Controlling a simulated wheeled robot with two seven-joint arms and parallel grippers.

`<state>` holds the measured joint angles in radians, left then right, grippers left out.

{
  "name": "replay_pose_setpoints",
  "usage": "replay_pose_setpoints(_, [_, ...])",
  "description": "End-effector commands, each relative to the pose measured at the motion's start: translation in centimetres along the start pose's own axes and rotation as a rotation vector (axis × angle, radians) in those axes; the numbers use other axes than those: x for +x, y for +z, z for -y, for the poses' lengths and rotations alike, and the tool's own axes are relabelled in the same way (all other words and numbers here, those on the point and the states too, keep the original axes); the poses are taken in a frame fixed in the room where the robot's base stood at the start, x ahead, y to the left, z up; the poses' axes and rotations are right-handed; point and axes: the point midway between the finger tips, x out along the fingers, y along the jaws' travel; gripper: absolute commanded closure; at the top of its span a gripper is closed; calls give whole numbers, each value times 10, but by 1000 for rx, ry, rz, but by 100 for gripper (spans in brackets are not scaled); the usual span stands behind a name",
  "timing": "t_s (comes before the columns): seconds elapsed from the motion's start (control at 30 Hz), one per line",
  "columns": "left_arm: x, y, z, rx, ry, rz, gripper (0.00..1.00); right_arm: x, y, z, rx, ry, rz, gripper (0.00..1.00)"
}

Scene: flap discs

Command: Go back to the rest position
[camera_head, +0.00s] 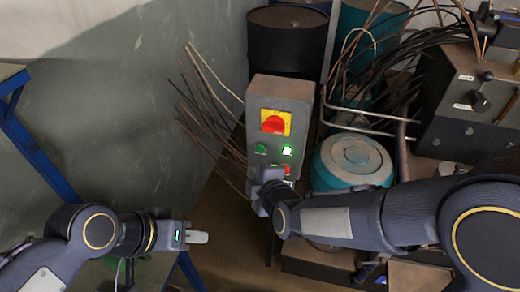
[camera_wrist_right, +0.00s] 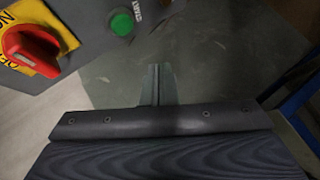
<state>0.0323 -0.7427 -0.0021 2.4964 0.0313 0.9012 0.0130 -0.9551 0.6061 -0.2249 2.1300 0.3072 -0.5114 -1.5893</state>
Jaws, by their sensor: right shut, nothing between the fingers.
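My left gripper (camera_head: 197,237) points right at the lower left of the head view, in free space. Its pale fingers look like one block, so I cannot tell whether they are apart.
A dark drum (camera_head: 287,42), a teal container (camera_head: 352,163) and a dark machine (camera_head: 470,105) stand behind and right. Bent rods and wires crowd between them. A blue-framed table (camera_head: 35,150) is left.

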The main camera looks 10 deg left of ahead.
Motion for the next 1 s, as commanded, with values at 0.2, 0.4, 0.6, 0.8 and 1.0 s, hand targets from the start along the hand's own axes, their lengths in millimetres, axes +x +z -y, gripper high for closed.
replay_pose_setpoints(0.2, [0,0,0,0,0,0,64,0,0,0,0,0,0,100])
replay_pose_setpoints(0.4, [-1,0,0,0,0,0,64,-4,5,-4,33,-6,4,100])
replay_pose_setpoints(0.6, [-5,-3,-2,0,0,0,64,-55,57,-32,413,-78,44,100])
replay_pose_setpoints(0.8, [-11,-6,-5,0,0,0,64,-155,123,-37,982,-165,151,100])
replay_pose_setpoints(1.0, [-16,-8,-8,0,0,0,64,-259,157,-5,1492,-180,342,100])
